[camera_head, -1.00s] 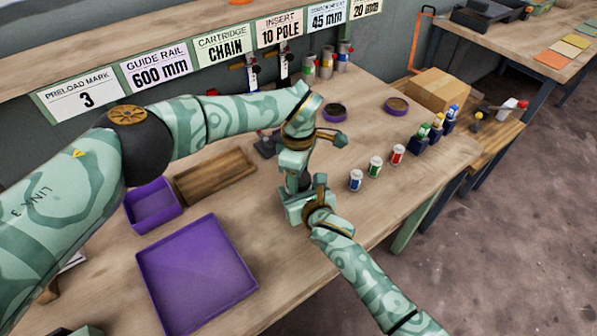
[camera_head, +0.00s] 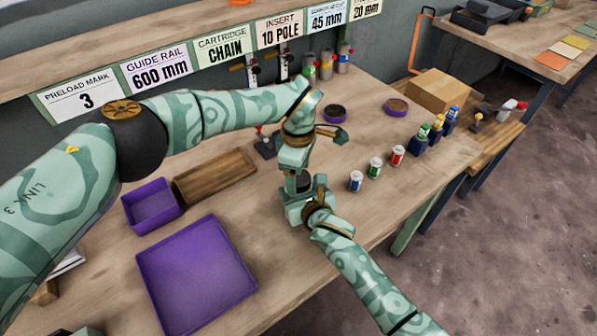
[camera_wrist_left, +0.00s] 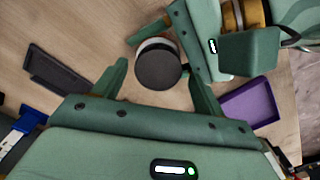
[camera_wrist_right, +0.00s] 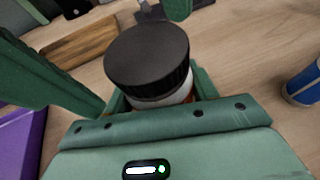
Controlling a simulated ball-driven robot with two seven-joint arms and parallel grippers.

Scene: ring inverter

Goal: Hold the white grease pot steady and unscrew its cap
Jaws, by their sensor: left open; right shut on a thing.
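The white grease pot (camera_wrist_right: 172,98) stands upright with its wide dark cap (camera_wrist_right: 150,56) on top. In the left wrist view the round cap (camera_wrist_left: 157,70) hides most of the pot's white body (camera_wrist_left: 152,43). My right gripper (camera_head: 302,205) is shut on the pot's body below the cap. The head view shows little of the pot between the grippers.
A brown wooden tray (camera_head: 216,181), a small purple bin (camera_head: 151,207) and a large purple tray (camera_head: 197,275) lie left. Blue, green and red small cans (camera_head: 375,167) stand right. Two purple round dishes (camera_head: 335,113) are behind. Bare tabletop lies in front.

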